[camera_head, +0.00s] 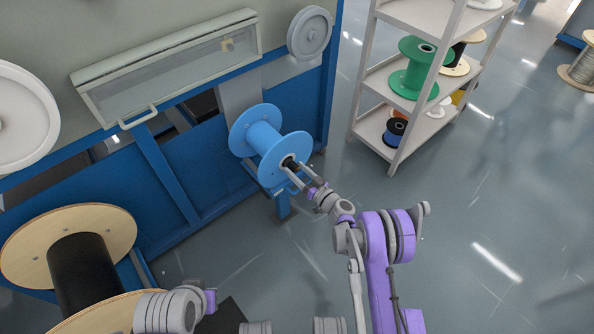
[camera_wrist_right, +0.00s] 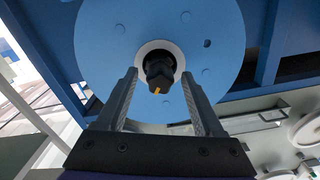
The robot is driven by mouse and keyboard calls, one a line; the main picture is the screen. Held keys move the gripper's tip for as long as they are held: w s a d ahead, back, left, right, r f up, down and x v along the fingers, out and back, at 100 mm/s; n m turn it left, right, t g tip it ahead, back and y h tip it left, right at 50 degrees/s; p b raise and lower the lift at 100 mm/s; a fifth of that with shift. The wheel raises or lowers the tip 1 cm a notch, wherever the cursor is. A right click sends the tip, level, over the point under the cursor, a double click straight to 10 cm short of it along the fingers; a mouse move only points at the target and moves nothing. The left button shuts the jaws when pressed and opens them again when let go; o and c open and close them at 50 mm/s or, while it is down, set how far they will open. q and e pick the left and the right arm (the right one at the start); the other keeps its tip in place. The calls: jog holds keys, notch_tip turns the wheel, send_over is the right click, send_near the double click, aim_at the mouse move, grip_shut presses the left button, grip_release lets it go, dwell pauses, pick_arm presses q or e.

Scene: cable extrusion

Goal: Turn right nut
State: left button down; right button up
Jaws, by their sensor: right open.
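The right nut is a black nut (camera_head: 290,163) at the centre of the near flange of a blue spool (camera_head: 268,141) on the machine. In the right wrist view the nut (camera_wrist_right: 160,68) sits in a pale ring at the spool's hub, with a small orange mark on it. My right gripper (camera_head: 295,170) is open, its two fingers pointing at the hub. In the right wrist view its fingers (camera_wrist_right: 159,77) stand on either side of the nut, with gaps visible between them and it. Part of my left arm shows at the lower left; its fingers do not show.
A blue and grey machine (camera_head: 170,170) stands behind the spool. A grey shelf (camera_head: 398,100) with a green spool (camera_head: 412,68) is at the upper right. A large wooden-flanged spool (camera_head: 30,250) is at the lower left.

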grip_shut()
dwell(0.4)
